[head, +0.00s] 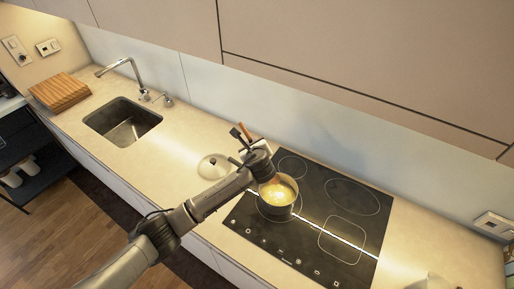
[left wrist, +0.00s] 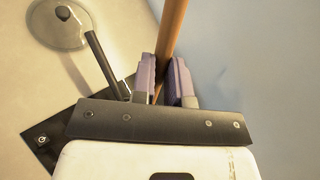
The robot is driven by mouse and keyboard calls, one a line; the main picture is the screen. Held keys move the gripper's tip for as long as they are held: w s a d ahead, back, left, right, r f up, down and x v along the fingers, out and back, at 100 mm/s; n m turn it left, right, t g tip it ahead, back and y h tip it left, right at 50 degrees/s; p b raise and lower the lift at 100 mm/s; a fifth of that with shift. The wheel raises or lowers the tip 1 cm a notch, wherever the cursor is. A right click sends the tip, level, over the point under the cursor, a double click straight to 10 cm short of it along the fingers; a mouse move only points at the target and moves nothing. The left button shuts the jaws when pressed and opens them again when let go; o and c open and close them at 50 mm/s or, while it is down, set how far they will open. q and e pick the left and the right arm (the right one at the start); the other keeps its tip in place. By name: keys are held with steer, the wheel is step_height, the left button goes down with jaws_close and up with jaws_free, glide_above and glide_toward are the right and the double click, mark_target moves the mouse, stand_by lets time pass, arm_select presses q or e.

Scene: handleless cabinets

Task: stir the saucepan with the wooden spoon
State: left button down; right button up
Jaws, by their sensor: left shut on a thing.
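The saucepan (head: 283,202) stands on the black cooktop (head: 345,190) in the head view, with yellowish contents. My left gripper (head: 258,155) is above the pan's back left side. In the left wrist view, my left gripper (left wrist: 163,82) is shut on the handle of the wooden spoon (left wrist: 171,32), which stands up between the purple-grey fingers. The spoon's upper end (head: 245,131) shows above the gripper in the head view. The spoon's lower end is hidden behind my arm and gripper, so I cannot tell how deep it is in the pan. My right gripper is not in view.
A lid (head: 213,166) lies on the counter left of the cooktop. A dark bar, perhaps the pan handle (left wrist: 104,64), passes close to the left finger. A sink (head: 122,121) and wooden boards (head: 59,91) are further left. Wall cabinets (head: 370,50) overhang the back.

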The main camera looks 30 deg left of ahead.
arm_select(q)
steer(key=d+f+b, duration=0.3)
steer(key=d+f, duration=0.1)
steer(key=f, duration=0.5)
steer(key=shift+d+f, duration=0.15)
steer(key=shift+d, duration=0.2)
stand_by(0.5)
steer(key=shift+s+d, duration=0.1)
